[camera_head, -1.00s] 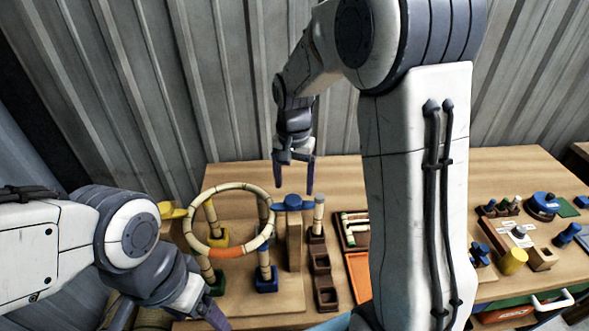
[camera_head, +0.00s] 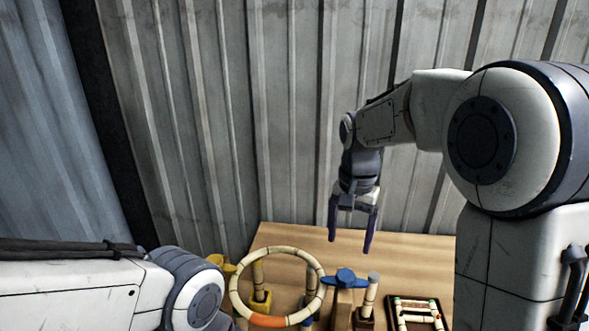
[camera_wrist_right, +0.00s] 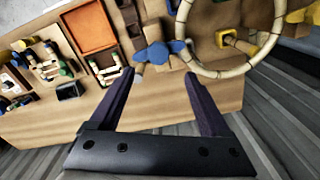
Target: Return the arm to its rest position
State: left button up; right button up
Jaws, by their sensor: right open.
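My right gripper (camera_head: 351,236) hangs above the back part of the wooden table (camera_head: 300,243), fingers pointing down. Its two dark fingers are apart with nothing between them, which the right wrist view (camera_wrist_right: 163,88) also shows. It is apart from the rattan ring (camera_head: 240,270), which stands to its lower left. My left arm comes in from the left in the head view. Its gripper is out of the picture.
The ring stands among posts, one in a yellow base (camera_head: 260,303). A blue knob (camera_head: 345,280) sits right of the ring. A tray with rattan pieces (camera_head: 415,313) lies farther right. An orange tray (camera_wrist_right: 90,31) shows in the wrist view. A corrugated wall (camera_head: 290,120) rises behind the table.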

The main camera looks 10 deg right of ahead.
jog(key=s+a+f+n+b, duration=0.2)
jog(key=s+a+f+n, duration=0.1)
jog(key=s, duration=0.4)
jog(key=s+a+f+n+b, duration=0.2)
jog(key=s+a+f+n, duration=0.2)
jog(key=s+a+n, duration=0.2)
jog(key=s+a+f+n+y+b, duration=0.1)
jog(key=s+a+f+n, duration=0.3)
jog(key=s, duration=0.6)
jog(key=shift+s+a+f+n+b, duration=0.25)
jog(key=shift+a+n+b, duration=0.25)
jog(key=shift+n, duration=0.3)
